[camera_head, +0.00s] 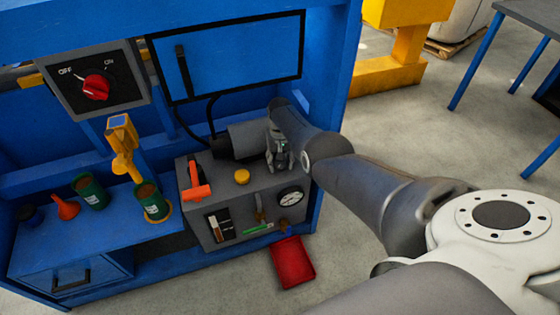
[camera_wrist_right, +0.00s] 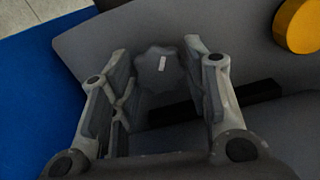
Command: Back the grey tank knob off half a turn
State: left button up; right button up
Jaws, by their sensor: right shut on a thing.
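The grey tank knob (camera_wrist_right: 158,72) has a lobed rim and a short white mark on its face, and sits on top of the grey tank. My right gripper (camera_wrist_right: 158,58) is shut on the knob, with one finger on each side of it in the wrist view. In the head view my right gripper (camera_head: 279,158) reaches down to the back right of the tank top (camera_head: 215,175) and hides the knob. The white mark runs nearly upright in the wrist view. My left gripper is not in view.
A yellow cap (camera_head: 242,176) and an orange-red handle (camera_head: 195,180) stand left of my gripper on the tank. A gauge (camera_head: 290,198) is on its front, with a red tray (camera_head: 291,262) below.

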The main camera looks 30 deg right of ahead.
aim_at(280, 163)
jog(key=n, duration=0.5)
jog(key=shift+n, duration=0.4)
dwell(0.4)
jog(key=o, duration=1)
jog(key=shift+o, duration=0.2)
jog(key=shift+r, duration=0.1)
jog(key=shift+r, duration=3.7)
